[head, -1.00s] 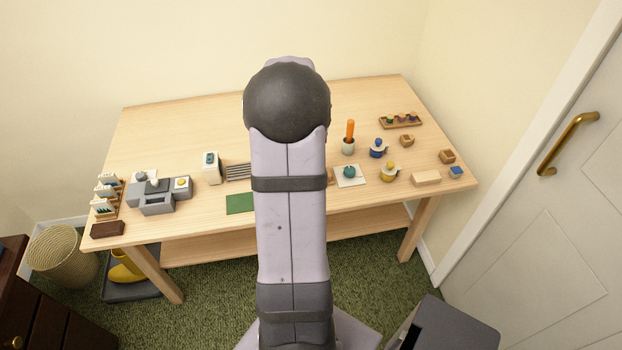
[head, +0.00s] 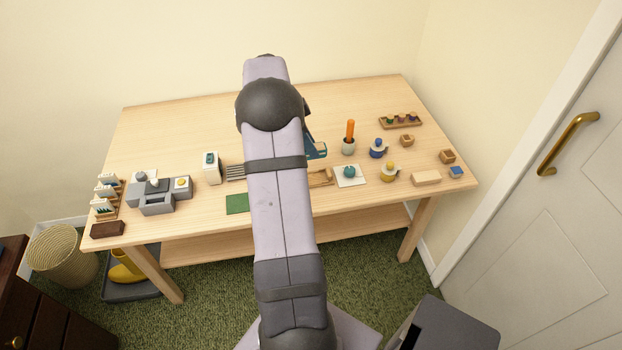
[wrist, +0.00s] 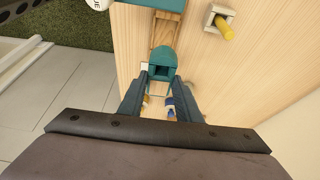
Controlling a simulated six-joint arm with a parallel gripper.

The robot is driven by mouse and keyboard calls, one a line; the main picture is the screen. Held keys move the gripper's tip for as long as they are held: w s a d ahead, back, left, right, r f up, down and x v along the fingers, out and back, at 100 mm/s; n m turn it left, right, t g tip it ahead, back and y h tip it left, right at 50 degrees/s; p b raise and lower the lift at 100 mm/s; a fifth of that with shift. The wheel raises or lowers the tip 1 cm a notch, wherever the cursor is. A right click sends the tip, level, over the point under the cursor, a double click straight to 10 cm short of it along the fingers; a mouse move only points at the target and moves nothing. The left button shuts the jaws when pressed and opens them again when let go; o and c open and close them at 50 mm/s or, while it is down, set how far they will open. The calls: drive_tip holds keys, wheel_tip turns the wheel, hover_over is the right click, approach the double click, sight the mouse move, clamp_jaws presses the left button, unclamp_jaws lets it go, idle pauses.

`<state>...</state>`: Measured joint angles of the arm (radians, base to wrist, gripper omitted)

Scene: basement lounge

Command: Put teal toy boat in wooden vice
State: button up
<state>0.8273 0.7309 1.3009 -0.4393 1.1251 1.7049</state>
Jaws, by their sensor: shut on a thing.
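In the wrist view my gripper (wrist: 160,85) is shut on the teal toy boat (wrist: 163,60), held between its fingertips over the table. Just beyond the boat lies a long wooden piece with a recess (wrist: 166,33), which looks like the wooden vice. The boat covers its near end; I cannot tell whether they touch. In the head view the wooden piece (head: 320,179) shows beside my arm near the front of the table. A teal shape (head: 317,150) shows there at my arm's right edge; I cannot tell whether it is boat or finger.
A green mat (head: 237,204) lies to the left. The table's back is clear.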

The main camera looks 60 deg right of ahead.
drive_tip(key=shift+f+p, duration=1.05)
drive_tip(key=shift+f, duration=3.95)
drive_tip(key=shift+f, duration=0.2)
drive_tip(key=o, duration=1.1)
drive_tip(key=shift+r, duration=0.1)
drive_tip(key=shift+o, duration=0.2)
drive_tip(key=shift+r, duration=0.15)
drive_tip(key=b+v, duration=0.2)
drive_tip(key=v, duration=1)
drive_tip(key=shift+b, duration=0.35)
